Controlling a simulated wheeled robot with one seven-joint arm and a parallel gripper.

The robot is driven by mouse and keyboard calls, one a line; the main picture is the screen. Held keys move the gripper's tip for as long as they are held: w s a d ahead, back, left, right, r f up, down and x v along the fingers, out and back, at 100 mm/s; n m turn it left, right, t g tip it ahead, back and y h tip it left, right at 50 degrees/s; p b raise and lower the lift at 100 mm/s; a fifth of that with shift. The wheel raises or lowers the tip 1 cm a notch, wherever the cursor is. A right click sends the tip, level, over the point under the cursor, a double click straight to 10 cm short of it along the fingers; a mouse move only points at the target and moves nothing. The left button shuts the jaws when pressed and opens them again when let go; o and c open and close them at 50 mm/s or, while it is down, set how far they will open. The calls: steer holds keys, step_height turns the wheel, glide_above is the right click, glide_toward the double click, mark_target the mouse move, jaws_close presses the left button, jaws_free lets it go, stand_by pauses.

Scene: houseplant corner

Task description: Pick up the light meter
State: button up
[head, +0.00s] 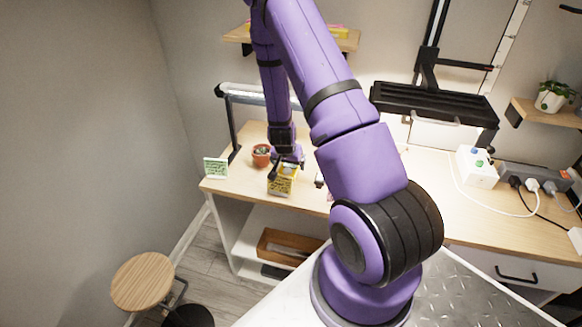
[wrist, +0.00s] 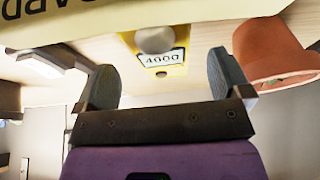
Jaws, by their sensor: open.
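The light meter (wrist: 160,60) is a small yellow device with a white dome and a display that reads 4000. In the wrist view it lies at the top middle, ahead of and between the two fingers of my gripper (wrist: 163,80). The fingers are apart and nothing is held; I cannot tell whether either one touches the meter. In the head view my gripper (head: 289,160) is low over the left part of the desk, and I cannot make out the meter there, behind or among the gripper and a yellow box.
A terracotta pot (wrist: 272,52) is close beside the right finger; it holds a cactus in the head view (head: 262,156). The yellow lettered box (head: 282,186) stands at the desk's front edge. A green-and-white card (head: 215,168) is at the left. A stool (head: 142,281) stands on the floor.

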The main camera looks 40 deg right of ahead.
mark_target(290, 166)
steer(key=shift+x, duration=1.55)
steer(key=shift+a, duration=0.1)
steer(key=c, duration=1.2)
steer(key=shift+o, duration=0.2)
steer(key=shift+r, duration=0.1)
